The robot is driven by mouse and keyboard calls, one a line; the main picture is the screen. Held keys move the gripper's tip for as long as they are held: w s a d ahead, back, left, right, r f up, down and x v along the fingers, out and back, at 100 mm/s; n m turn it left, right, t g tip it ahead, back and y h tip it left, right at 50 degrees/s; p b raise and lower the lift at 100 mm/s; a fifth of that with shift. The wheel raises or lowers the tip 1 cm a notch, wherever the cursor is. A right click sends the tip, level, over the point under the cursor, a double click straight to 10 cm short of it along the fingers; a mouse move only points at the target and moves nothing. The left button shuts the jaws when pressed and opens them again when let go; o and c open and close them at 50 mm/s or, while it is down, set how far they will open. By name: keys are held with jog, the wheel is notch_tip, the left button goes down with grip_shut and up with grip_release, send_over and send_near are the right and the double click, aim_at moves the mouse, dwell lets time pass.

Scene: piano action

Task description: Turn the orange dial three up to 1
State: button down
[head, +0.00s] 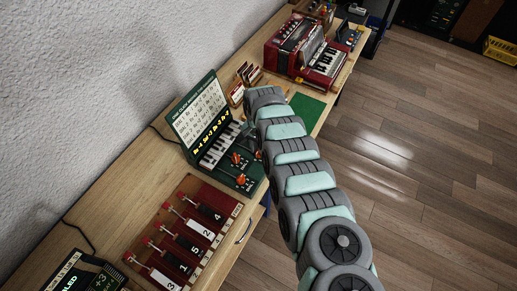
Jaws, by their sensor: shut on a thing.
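The green device (207,107) stands on the wooden bench, with a raised panel of printed rows, a row of yellow symbols and a small keyboard. My grey and mint arm reaches over the bench from the lower right and covers the device's right edge. My gripper is hidden behind the arm, so what it touches does not show.
A red-brown board (197,229) with several numbered, red-tipped levers lies nearer on the bench. A dark display (85,275) sits at the lower left. Card holders (243,78), a green mat (307,112) and a red accordion (305,48) stand farther back. The bench's right edge drops to the floor.

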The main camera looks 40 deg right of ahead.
jog(key=shift+n, duration=0.3)
jog(key=n+p, duration=0.1)
jog(key=n, duration=0.2)
jog(key=shift+r+n, duration=0.1)
jog(key=shift+n, duration=0.2)
jog(key=n, duration=0.4)
jog(key=shift+n+p, duration=0.3)
jog(key=shift+p, duration=0.05)
jog(key=c, duration=1.1)
grip_release()
notch_tip(320, 180, up, 11)
